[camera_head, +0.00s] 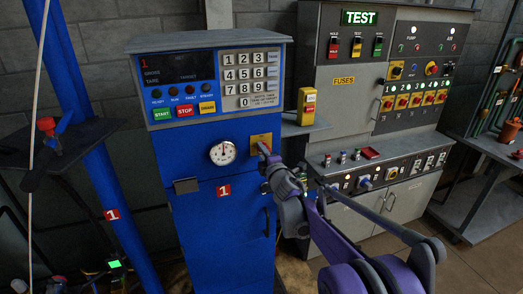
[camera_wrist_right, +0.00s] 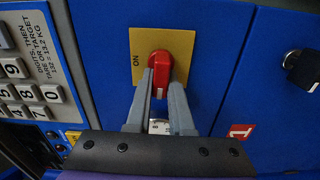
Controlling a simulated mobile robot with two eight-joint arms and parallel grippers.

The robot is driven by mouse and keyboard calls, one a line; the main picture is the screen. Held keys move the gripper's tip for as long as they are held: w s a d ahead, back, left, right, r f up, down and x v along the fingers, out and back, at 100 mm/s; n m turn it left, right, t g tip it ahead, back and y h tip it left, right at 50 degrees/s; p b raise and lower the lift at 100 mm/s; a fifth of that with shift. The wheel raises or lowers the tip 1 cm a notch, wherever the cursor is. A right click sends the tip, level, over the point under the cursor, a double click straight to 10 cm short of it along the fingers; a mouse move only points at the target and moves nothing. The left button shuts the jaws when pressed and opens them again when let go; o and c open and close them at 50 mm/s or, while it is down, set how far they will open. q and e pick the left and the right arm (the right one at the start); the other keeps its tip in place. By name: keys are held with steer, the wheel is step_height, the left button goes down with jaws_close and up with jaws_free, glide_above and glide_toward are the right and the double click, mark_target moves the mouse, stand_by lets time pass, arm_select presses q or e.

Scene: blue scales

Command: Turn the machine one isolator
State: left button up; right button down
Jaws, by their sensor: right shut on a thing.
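The machine one isolator is a red rotary handle (camera_wrist_right: 160,66) on a yellow plate (camera_wrist_right: 184,47) marked ON, on the front of the blue cabinet. In the head view its yellow plate (camera_head: 261,138) sits right of the round dial, and the handle is mostly hidden by my gripper. My right gripper (camera_wrist_right: 161,88) has one finger on each side of the handle and is shut on it. It also shows in the head view (camera_head: 265,150), reaching in from the lower right. The handle's white-marked end points toward the gripper in the wrist view.
The blue cabinet (camera_head: 190,225) carries a keypad (camera_head: 250,78), a START button (camera_head: 162,114), a STOP button (camera_head: 185,111) and a round dial (camera_head: 222,152). A yellow box (camera_head: 307,105) stands close right of it. A grey TEST panel (camera_head: 350,100) fills the right.

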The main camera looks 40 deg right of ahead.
steer(key=shift+n, duration=0.3)
stand_by(0.4)
steer(key=c, duration=0.8)
jaws_free()
steer(key=shift+s, duration=0.1)
steer(key=b+v, duration=0.1)
steer(key=v, duration=0.9)
steer(key=shift+s+b, duration=0.35)
steer(key=shift+a, duration=0.1)
